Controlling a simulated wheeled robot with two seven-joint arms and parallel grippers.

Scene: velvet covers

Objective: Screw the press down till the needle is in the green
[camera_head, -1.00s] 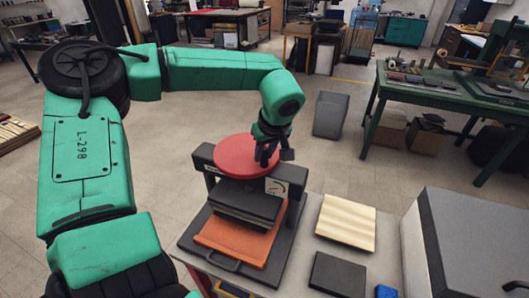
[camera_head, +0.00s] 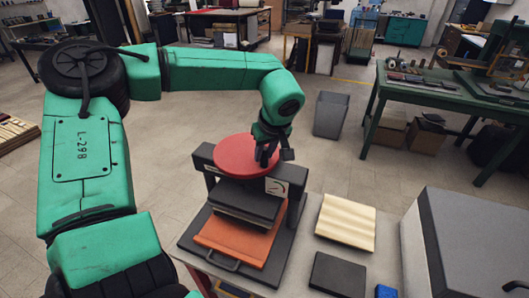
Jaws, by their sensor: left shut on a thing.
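The press (camera_head: 205,163) stands on the table with a dark frame and a round red wheel (camera_head: 240,157) on top. Under the wheel a black platen (camera_head: 245,202) sits over an orange tray (camera_head: 236,240) with a front handle. A small white gauge (camera_head: 276,187) is fixed at the press's right front; its needle is too small to read. My left gripper (camera_head: 268,160) points down at the right part of the red wheel and is shut on it. The fingertips are partly hidden. My right gripper is not in view.
On the table (camera_head: 290,275), right of the press, lie a cream ridged block (camera_head: 346,222), a dark flat slab (camera_head: 337,274) and a small blue object (camera_head: 385,291). A large grey box (camera_head: 470,235) stands at the right. A green workbench (camera_head: 440,92) is farther back.

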